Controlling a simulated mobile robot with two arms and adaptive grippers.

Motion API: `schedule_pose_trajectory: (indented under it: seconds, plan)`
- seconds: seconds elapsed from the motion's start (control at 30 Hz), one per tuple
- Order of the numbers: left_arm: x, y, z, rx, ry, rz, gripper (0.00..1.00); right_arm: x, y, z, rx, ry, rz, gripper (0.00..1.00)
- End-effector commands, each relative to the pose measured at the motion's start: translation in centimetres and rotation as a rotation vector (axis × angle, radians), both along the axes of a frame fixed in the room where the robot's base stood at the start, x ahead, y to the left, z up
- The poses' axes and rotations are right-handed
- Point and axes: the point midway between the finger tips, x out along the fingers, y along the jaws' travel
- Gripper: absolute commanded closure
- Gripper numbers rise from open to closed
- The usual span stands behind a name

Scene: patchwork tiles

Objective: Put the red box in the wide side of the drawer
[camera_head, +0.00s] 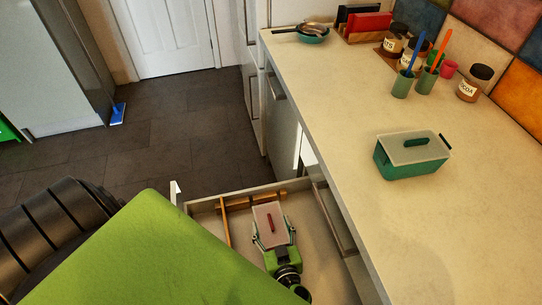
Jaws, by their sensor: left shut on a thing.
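The red box (267,212) shows from above as a pale, pinkish lid with a red handle; its sides are mostly hidden. My left gripper (272,238) is shut on it, with a finger on either side. The box is within the outline of the open drawer (335,278), over the wide side, to the right of the long wooden divider (226,222). I cannot tell whether it touches the drawer floor. My right gripper is not in view.
A teal box with a clear lid (411,157) stands on the pale counter (345,120). Cups with utensils (402,85), jars (472,85), a red item in a rack (369,25) and a pan (312,33) are farther back. My green arm link covers the lower left.

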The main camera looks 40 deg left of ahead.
Motion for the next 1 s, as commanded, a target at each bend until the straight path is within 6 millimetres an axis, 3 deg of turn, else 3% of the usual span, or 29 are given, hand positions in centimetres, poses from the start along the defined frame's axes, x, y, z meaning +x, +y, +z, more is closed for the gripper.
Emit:
schedule_pose_trajectory:
  seconds: [0.13,0.53,0.57,0.6,1.0]
  plan:
    - [0.0,0.1,-1.7,0.003,0.001,-0.002,0.59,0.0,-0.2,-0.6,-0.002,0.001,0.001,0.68]
    - [-0.1,0.1,-2.3,0.001,0.001,0.001,0.59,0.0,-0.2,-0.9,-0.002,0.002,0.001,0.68]
    - [-0.1,0.1,-2.2,0.001,0.001,0.001,0.32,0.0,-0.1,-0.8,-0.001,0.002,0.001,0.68]
    - [-0.1,0.1,-2.2,0.001,0.001,0.001,0.21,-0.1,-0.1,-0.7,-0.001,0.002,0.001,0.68]
    - [-0.1,0.1,-1.8,0.002,0.001,-0.001,0.20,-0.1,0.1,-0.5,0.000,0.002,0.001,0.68]
